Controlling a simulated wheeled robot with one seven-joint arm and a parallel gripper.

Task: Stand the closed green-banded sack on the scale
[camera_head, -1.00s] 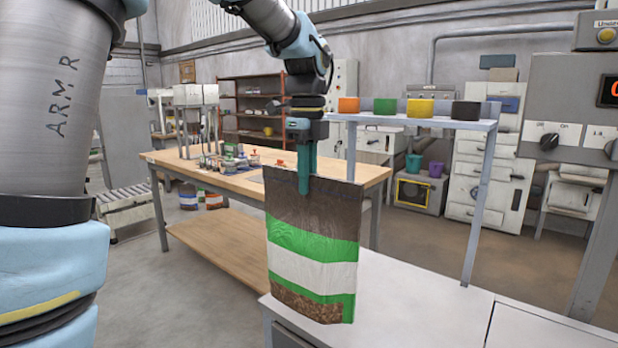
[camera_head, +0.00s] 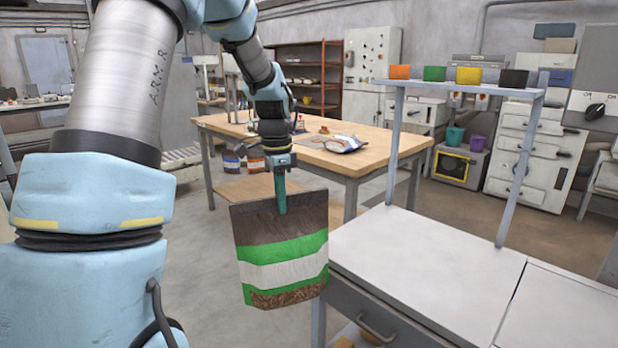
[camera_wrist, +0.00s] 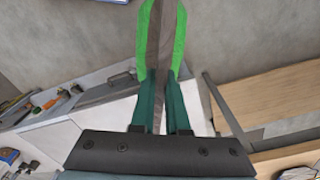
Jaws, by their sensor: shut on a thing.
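The green-banded sack (camera_head: 284,275) is brown at the top with green and white bands and a see-through patch of pellets low down. It hangs upright, slightly tilted, beside the left edge of the white-topped table. My gripper (camera_head: 282,208) is shut on the middle of its top edge. In the wrist view, the sack (camera_wrist: 160,45) shows edge-on as a grey strip with green sides between my two teal fingers. I cannot make out the scale in these frames.
The white-topped table (camera_head: 420,245) stands right of the sack, with a raised shelf (camera_head: 462,89) of coloured bins. Grey floor is open at left.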

